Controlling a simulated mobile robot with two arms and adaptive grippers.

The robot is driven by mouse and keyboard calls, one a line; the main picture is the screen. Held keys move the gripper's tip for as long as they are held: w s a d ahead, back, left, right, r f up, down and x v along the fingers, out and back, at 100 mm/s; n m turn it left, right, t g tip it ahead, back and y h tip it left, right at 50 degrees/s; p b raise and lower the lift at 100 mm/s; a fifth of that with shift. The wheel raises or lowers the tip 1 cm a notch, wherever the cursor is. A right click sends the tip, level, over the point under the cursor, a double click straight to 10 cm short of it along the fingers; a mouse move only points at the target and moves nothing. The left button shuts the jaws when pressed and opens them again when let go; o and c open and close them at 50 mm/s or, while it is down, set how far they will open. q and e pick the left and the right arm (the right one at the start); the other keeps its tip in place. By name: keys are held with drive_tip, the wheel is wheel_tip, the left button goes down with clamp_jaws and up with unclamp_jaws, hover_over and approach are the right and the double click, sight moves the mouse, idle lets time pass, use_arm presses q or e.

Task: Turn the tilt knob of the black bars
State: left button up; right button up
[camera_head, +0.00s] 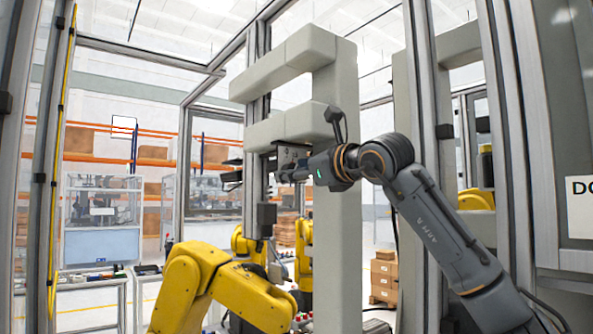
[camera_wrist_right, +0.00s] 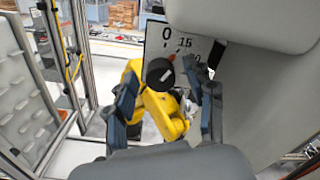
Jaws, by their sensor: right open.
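The tilt knob (camera_wrist_right: 160,74) is a round black knob with a pale pointer line. It sits on a white dial plate (camera_wrist_right: 173,40) marked with numbers, with a red mark near its upper right. My right gripper (camera_wrist_right: 163,82) is open, with one finger on each side of the knob in the wrist view. I cannot tell whether the fingers touch it. In the head view my right gripper (camera_head: 288,174) reaches left to dark parts (camera_head: 290,155) below a grey beam; the knob is not clear there. I cannot make out the black bars for sure. My left gripper is not in view.
A thick grey frame (camera_head: 335,200) stands beside and behind my right arm. Yellow robot arms (camera_head: 222,288) stand below and behind. Metal posts (camera_head: 540,130) rise at the right. Boxes (camera_head: 384,275) stand on the floor behind.

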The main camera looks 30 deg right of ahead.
drive_tip(key=shift+s, duration=0.1)
drive_tip(key=s+d, duration=0.1)
drive_tip(key=s, duration=1)
drive_tip(key=shift+s+d, duration=0.3)
drive_tip(key=shift+s, duration=0.05)
